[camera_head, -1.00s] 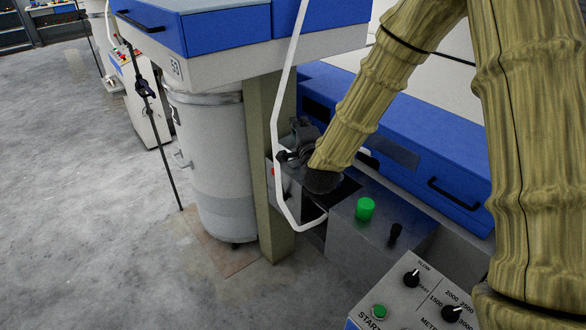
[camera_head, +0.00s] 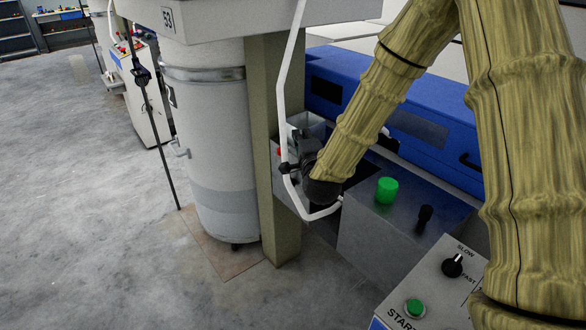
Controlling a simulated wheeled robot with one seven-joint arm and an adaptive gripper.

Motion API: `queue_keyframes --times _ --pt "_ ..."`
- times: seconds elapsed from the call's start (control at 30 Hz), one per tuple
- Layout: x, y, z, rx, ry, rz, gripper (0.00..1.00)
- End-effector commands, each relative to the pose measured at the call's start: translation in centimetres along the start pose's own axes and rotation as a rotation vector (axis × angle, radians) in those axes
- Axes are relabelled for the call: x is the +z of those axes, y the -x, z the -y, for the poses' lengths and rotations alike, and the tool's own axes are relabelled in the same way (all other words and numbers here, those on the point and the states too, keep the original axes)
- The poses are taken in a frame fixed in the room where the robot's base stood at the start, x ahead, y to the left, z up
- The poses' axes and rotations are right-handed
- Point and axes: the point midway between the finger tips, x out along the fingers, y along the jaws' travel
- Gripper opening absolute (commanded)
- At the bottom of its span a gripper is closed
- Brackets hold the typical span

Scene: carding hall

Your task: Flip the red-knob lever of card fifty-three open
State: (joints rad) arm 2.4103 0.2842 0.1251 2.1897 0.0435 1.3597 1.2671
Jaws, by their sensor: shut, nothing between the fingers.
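The machine marked 53 (camera_head: 168,17) stands at the upper left centre of the head view, with a grey post below it. A small red spot (camera_head: 279,152), perhaps the red knob, shows at the post's right side, left of my gripper. The rest of its lever cannot be made out. My gripper (camera_head: 288,168) is dark and shut, with nothing between its fingers. It is close to the red spot, behind the bent white rail, and partly hidden by my arm. Whether it touches the lever cannot be told.
The white rail (camera_head: 283,100) runs down in front of my gripper. A large grey can (camera_head: 215,125) stands left of the post. A metal box with a green knob (camera_head: 387,190) and a control panel with a START button (camera_head: 415,308) are at right. Open floor lies left.

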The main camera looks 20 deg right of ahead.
Motion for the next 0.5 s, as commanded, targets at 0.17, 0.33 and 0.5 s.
queue_keyframes --times 0.17,0.33,0.5 --pt "-0.5 0.1 -5.2 0.0 0.0 -0.006 0.0" --pt "-0.7 0.1 -8.6 -0.001 0.0 -0.008 0.0" --pt "-0.6 0.1 -11.0 -0.001 0.0 -0.007 0.0"
